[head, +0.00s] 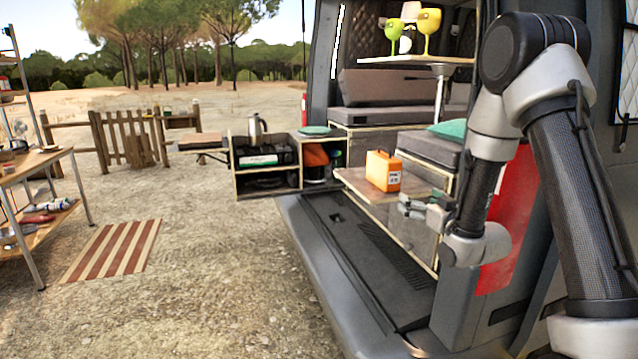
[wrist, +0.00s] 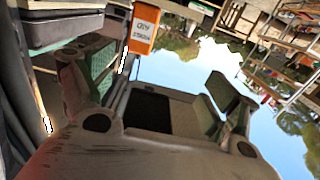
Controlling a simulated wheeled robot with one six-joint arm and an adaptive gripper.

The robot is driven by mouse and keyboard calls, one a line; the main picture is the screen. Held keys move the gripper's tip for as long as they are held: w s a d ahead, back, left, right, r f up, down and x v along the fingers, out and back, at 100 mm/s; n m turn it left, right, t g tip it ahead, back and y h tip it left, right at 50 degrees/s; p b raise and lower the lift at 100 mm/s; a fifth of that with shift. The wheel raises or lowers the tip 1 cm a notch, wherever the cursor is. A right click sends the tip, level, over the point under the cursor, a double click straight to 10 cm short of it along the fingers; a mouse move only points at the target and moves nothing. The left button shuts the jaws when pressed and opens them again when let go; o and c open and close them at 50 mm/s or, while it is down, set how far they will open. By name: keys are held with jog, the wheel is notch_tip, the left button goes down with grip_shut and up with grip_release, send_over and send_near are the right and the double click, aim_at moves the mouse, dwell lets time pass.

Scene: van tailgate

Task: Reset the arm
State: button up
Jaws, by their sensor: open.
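My arm reaches in from the right of the head view, folded down beside the van's open rear. My gripper (head: 416,205) is by the front edge of a small wooden shelf and close to an orange box (head: 383,170). In the wrist view my gripper (wrist: 158,88) has its two fingers spread wide with nothing between them. The orange box (wrist: 144,28) shows there upside down, beyond the fingers and apart from them. In the head view it stands upright on the wooden shelf (head: 360,186).
Yellow-green goblets (head: 428,28) stand on a raised table in the van. A green cushion (head: 448,129) lies on the bench. A pull-out kitchen with a kettle (head: 257,127) is behind. A shelving rack is at the left, a striped mat (head: 113,250) on open gravel.

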jog(key=s+d+f+g+h, duration=0.1)
jog(key=s+f+g, duration=0.15)
jog(key=f, duration=0.35)
jog(key=s+d+f+g+h, duration=0.2)
jog(key=f+g, duration=0.2)
jog(key=f, duration=0.3)
jog(key=s+d+f+m+g+h, duration=0.1)
jog(key=s+d+f+g+h, duration=0.2)
jog(key=s, duration=0.5)
jog(key=s+d+r+m+g, duration=0.2)
jog(key=s+r+g, duration=0.1)
jog(key=s+r, duration=2.3)
jog(key=shift+s+m, duration=0.3)
jog(key=shift+s, duration=0.5)
jog(key=shift+g, duration=0.25)
